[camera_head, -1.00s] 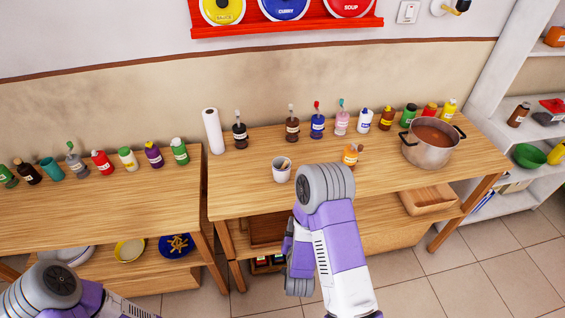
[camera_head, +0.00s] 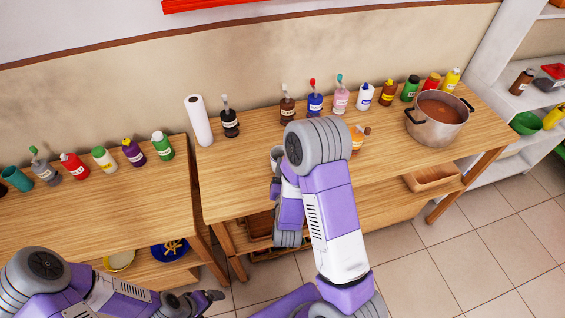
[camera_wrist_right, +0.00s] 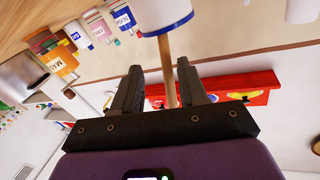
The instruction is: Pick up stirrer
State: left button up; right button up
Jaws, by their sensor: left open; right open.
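The stirrer (camera_wrist_right: 164,58) shows in the right wrist view as a thin wooden stick coming out of a white cup with a blue rim (camera_wrist_right: 168,14). My right gripper (camera_wrist_right: 158,66) is open, and the stick lies between its two fingers, nearer the right one in the picture. I cannot tell whether either finger touches it. My left gripper (camera_head: 208,301) is open and empty, low and away from the cup, near the front of the left table.
A steel pot (camera_head: 437,128) stands right on the table (camera_head: 225,175). Several bottles line the back edge, with a paper roll (camera_head: 198,120) at their left. A small orange bottle (camera_head: 358,141) is close to my right arm. The left table (camera_head: 110,205) has free room in front.

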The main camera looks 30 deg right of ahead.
jog(key=shift+w+a+b+x, duration=0.1)
jog(key=shift+a+b+x, duration=0.05)
jog(key=shift+b+x, duration=0.75)
jog(key=shift+w+a+b+x, duration=0.1)
jog(key=shift+b+x, duration=0.65)
jog(key=shift+x, duration=0.35)
jog(key=shift+w+a+b+x, duration=0.1)
jog(key=shift+a+b+x, duration=0.05)
jog(key=shift+b+x, duration=0.75)
grip_shut()
